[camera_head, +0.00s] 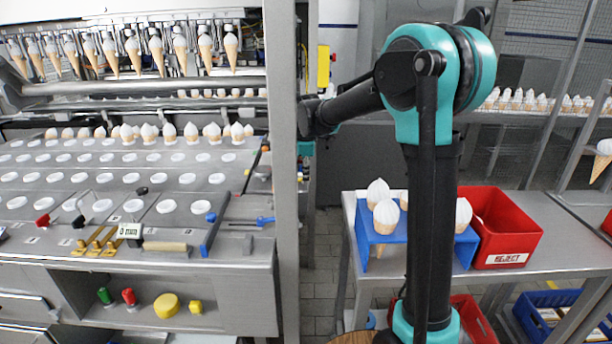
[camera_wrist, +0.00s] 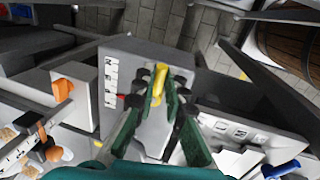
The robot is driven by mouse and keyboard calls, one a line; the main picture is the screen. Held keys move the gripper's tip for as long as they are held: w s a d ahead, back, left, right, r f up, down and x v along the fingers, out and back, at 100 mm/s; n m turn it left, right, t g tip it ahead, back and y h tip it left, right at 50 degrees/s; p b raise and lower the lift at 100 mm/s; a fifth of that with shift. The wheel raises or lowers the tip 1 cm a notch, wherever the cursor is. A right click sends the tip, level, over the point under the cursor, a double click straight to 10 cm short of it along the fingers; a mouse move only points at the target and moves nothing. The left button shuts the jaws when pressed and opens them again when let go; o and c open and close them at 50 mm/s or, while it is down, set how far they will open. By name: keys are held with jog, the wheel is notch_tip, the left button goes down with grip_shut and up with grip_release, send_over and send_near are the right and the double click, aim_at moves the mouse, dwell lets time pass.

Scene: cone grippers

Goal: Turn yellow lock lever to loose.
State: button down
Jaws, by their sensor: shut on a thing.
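The yellow lock lever (camera_wrist: 160,76) shows in the wrist view on top of a grey block, pointing roughly up the picture. My gripper (camera_wrist: 164,92), with green fingers, reaches up from below and is shut on the lever. The fingers hide part of the lever's sides. The grey block (camera_wrist: 143,55) has white lettered labels along its left side that I cannot read clearly, with a small red mark beside them. In the head view the steel post and my arm hide the gripper, and I cannot make out the lever.
In the head view, a steel post (camera_head: 281,170) stands close to my arm. The cone machine (camera_head: 120,262) is at left. A blue cone holder (camera_head: 385,237) and a red reject bin (camera_head: 510,238) sit on the right table. The wrist view shows an orange knob (camera_wrist: 62,90) at left.

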jog(key=m, duration=0.1)
jog(key=s+m, duration=0.1)
jog(key=m, duration=0.2)
jog(key=shift+s+a+h, duration=0.15)
jog(key=shift+a+h, duration=0.1)
jog(key=shift+h, duration=0.15)
jog(key=m, duration=0.4)
jog(key=shift+s+a+h, duration=0.3)
jog(key=shift+s+a, duration=0.1)
jog(key=m, duration=0.2)
jog(key=a+m+g, duration=0.1)
jog(key=shift+s+m, duration=0.3)
jog(key=shift+s+a+m+g+h, duration=0.1)
jog(key=shift+a+m+g+h, duration=0.15)
jog(key=shift+m, duration=0.85)
jog(key=shift+s+a+m+g+h, duration=0.15)
jog(key=shift+a+m, duration=0.2)
jog(key=shift+m, duration=0.75)
jog(key=shift+w, duration=0.1)
jog(key=c, duration=1.6)
grip_release()
